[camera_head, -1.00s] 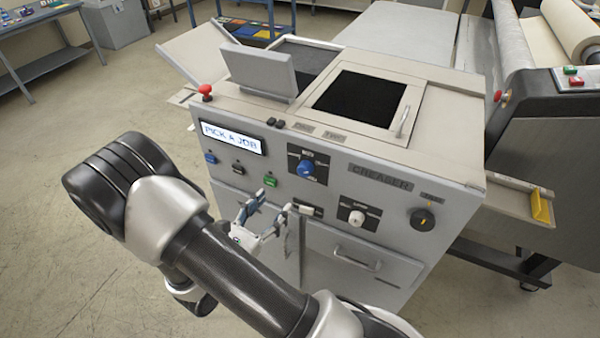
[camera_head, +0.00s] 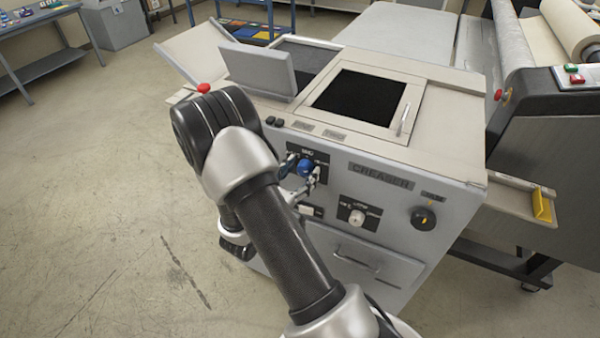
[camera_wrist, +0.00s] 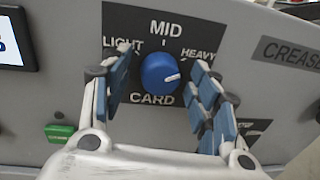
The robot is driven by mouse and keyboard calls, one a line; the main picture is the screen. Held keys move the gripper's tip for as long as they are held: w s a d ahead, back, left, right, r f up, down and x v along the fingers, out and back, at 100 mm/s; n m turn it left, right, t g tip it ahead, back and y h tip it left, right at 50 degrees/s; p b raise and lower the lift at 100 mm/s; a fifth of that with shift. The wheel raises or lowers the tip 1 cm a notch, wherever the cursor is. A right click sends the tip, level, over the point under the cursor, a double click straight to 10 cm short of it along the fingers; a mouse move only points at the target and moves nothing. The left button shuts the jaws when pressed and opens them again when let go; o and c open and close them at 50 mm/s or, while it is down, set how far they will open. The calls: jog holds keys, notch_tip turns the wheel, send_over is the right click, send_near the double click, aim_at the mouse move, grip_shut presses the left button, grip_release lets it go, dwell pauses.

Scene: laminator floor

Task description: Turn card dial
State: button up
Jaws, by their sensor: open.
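The card dial is a round blue knob (camera_wrist: 160,73) on a dark plate marked LIGHT, MID, HEAVY and CARD. Its white pointer mark aims right, toward and a little below HEAVY. The knob also shows in the head view (camera_head: 305,168) on the front of the creaser. My gripper (camera_wrist: 163,82) is open, with one blue-padded finger on each side of the knob. Gaps show between the knob and both fingers in the wrist view. In the head view my gripper (camera_head: 303,174) is at the dial, partly hidden by my arm.
A white knob (camera_head: 357,217) and a black knob (camera_head: 423,218) sit to the right on the same panel. A green button (camera_wrist: 59,133) is left of the dial. A red emergency button (camera_head: 204,88) stands on the top left edge. A drawer handle (camera_head: 357,262) juts out below.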

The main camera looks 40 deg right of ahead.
jog(key=shift+c, duration=0.5)
jog(key=c, duration=1)
jog(key=shift+o, duration=0.2)
jog(key=n+p, duration=0.2)
jog(key=n, duration=0.3)
jog(key=shift+n+h, duration=0.3)
jog(key=shift+n, duration=0.1)
jog(key=n+t+p, duration=0.1)
jog(key=n+p, duration=0.1)
jog(key=n, duration=0.4)
jog(key=shift+f, duration=0.15)
jog(key=shift+n, duration=0.4)
jog(key=o, duration=1.1)
jog(key=shift+c, duration=0.2)
